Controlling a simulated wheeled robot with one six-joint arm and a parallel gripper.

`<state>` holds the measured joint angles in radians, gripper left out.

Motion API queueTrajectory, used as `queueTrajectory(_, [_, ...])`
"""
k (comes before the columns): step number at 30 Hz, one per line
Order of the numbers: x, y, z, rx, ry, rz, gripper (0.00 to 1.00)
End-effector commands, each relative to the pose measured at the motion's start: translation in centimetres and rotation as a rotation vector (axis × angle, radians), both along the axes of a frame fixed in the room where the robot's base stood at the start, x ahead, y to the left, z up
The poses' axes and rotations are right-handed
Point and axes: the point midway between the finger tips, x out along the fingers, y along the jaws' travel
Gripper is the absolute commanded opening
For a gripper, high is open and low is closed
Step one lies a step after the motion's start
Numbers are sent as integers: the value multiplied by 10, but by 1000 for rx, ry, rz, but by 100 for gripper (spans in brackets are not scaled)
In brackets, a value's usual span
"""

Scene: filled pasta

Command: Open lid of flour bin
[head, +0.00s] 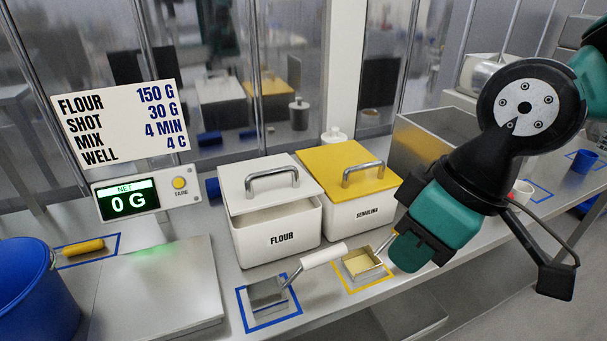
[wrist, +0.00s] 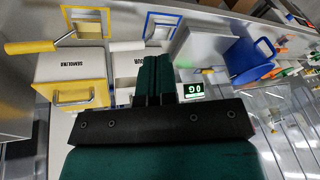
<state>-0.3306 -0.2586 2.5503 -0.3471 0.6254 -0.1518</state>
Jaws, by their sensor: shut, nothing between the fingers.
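The flour bin (head: 277,240) is a white box labelled FLOUR in the middle of the counter in the head view. Its white lid (head: 240,192) has a grey bar handle (head: 272,174). The lid's front edge sits back from or above the bin's front rim, and a shadowed gap shows between them. I cannot tell whether the lid is tilted or slid back. In the wrist view the flour bin (wrist: 125,65) is partly hidden behind my fingers. My gripper (head: 408,252) is shut and empty, to the right of the flour bin, in front of the semolina bin's right side. It also shows in the wrist view (wrist: 156,62).
The yellow-lidded semolina bin (head: 366,210) stands close on the flour bin's right. Two scoops, one white-handled (head: 268,292) and one yellow (head: 361,264), lie in front. A scale (head: 165,290) and blue bucket (head: 30,295) are left. A glass wall stands behind.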

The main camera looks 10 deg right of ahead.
Motion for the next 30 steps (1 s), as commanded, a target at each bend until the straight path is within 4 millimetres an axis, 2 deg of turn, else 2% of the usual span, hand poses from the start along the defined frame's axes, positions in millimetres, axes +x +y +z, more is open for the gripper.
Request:
queueTrajectory(1, [15, 1, -31, -42, -73, 64, 0])
queueTrajectory(4, [61, -2, -78, -202, -311, 260, 0])
queueTrajectory(6, [96, -4, -106, -384, -511, 463, 0])
queueTrajectory(9, [141, 2, -125, -719, -788, 810, 0])
queueTrajectory(11, [159, 14, -126, -939, -932, 1025, 0])
queueTrajectory(13, [172, 35, -120, -1201, -1070, 1261, 0])
queueTrajectory(15, [175, 59, -112, -1447, -1175, 1460, 0])
queueTrajectory(19, [168, 99, -97, -1807, -1288, 1698, 0])
queueTrajectory(21, [163, 113, -91, -1927, -1314, 1764, 0])
queueTrajectory(24, [164, 122, -86, -2009, -1326, 1804, 0])
queueTrajectory(30, [192, 129, -81, -2019, -1322, 1802, 0])
